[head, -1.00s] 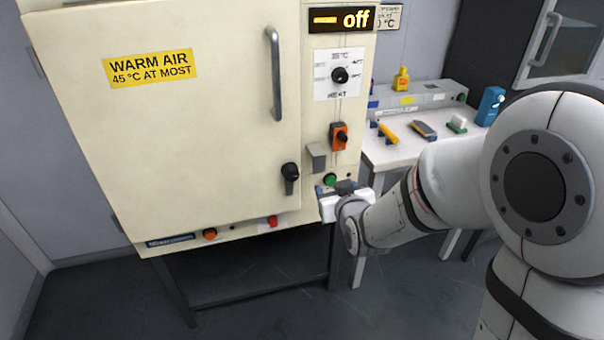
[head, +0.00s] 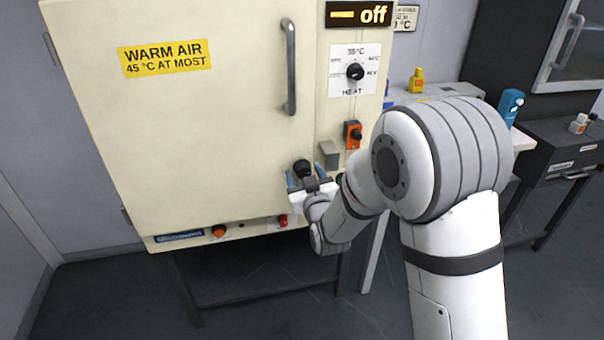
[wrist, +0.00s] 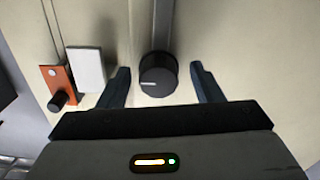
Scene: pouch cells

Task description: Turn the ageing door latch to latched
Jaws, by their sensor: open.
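The warm-air cabinet door (head: 180,130) is cream and looks closed. Its latch (head: 303,168) is a black round knob low on the door's right edge. In the wrist view the latch knob (wrist: 158,80) shows a short white mark pointing left. My gripper (head: 305,176) is at the latch, open and empty. In the wrist view the fingers of my gripper (wrist: 160,86) stand on both sides of the knob, with a gap on each side. In the head view the gripper hides the lower part of the latch.
A grey block (head: 330,154) and an orange switch (head: 352,135) sit close beside the latch; the wrist view shows this switch (wrist: 58,85) too. A heat dial (head: 355,71) is above. A red button (head: 283,221) lies below. A vertical door handle (head: 290,65) stands out above.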

